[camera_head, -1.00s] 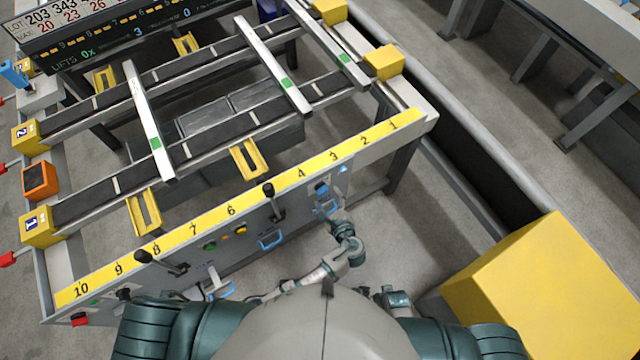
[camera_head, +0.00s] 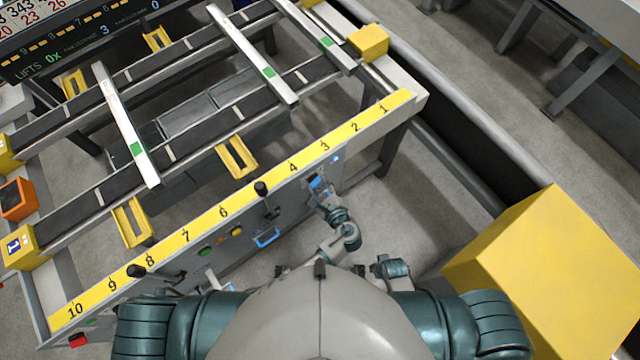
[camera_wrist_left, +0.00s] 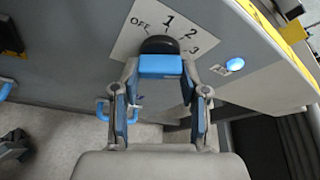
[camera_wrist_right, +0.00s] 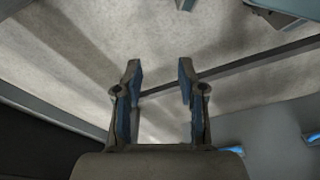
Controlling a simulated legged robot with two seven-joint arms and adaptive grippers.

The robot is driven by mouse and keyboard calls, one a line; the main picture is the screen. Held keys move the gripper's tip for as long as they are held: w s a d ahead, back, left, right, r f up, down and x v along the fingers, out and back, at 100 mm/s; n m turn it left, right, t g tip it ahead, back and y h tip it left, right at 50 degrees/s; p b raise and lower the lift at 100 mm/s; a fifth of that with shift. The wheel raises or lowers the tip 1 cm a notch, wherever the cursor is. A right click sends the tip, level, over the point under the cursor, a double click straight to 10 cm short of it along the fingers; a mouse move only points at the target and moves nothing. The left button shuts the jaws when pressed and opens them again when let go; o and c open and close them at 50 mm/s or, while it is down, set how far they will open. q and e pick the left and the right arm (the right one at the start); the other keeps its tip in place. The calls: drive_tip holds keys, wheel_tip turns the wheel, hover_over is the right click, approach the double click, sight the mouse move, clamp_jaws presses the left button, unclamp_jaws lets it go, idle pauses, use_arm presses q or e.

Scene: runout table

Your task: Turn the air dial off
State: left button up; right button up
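The air dial is a black round knob (camera_wrist_left: 158,46) with a blue grip bar (camera_wrist_left: 160,66), on a white plate marked OFF, 1, 2 and 3 in the left wrist view. My left gripper (camera_wrist_left: 160,72) is right at it, with one fingertip beside each end of the blue bar. The fingers are wide apart; whether they touch the bar cannot be told. The dial's pointer is hidden. In the head view, my left gripper (camera_head: 326,196) is at the right end of the front panel. My right gripper (camera_wrist_right: 160,75) is open and empty above the floor.
The front panel (camera_head: 225,250) carries black levers (camera_head: 264,198), coloured buttons and a blue handle (camera_head: 266,238) left of the dial. A blue light (camera_wrist_left: 235,64) is right of the dial plate. A large yellow block (camera_head: 550,275) stands at the right.

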use_arm(q)
drive_tip(key=shift+w+a+r, duration=0.15)
drive_tip(key=shift+a+r, duration=0.05)
drive_tip(key=shift+a, duration=0.1)
drive_tip(key=shift+d, duration=0.1)
